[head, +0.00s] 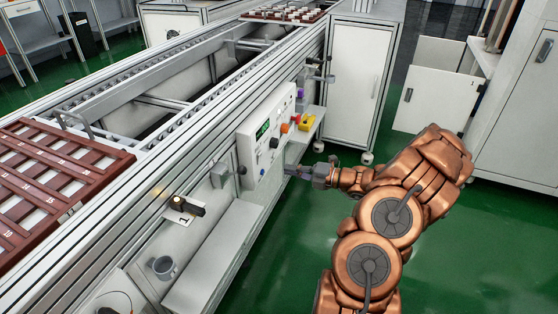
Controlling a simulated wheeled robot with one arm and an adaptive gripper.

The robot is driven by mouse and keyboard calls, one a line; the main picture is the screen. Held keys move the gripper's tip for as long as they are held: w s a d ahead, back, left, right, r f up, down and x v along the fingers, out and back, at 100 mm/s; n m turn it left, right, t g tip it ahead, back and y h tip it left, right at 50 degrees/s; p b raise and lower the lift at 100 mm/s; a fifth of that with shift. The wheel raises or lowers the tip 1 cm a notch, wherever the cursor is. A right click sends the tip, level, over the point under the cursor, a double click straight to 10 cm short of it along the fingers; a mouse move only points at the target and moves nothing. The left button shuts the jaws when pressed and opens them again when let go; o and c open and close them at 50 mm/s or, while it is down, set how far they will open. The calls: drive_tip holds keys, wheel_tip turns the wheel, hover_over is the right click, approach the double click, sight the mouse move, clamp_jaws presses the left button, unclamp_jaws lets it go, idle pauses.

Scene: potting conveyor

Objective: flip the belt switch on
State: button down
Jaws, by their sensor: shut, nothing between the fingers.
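A white control box (266,138) is mounted on the side of the conveyor. An orange button (296,119) and a yellow part (306,122) sit at the box's right end. My gripper (289,171) is shut and empty, just right of the box's lower part. A gap to the box seems to show, but contact is hard to judge.
A brown slotted tray (58,165) lies on the conveyor at left; another tray (285,12) is at the far end. A black lever part (188,206) by a "1" label and a grey cup (162,267) are along the near side. Green floor (300,240) is open below my arm.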

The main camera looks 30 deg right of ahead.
drive_tip(key=v, duration=0.2)
drive_tip(key=f+p+v, duration=0.1)
drive_tip(key=v, duration=0.2)
drive_tip(key=shift+s+d+f, duration=0.1)
drive_tip(key=shift+s+d, duration=0.05)
drive_tip(key=shift+s, duration=0.15)
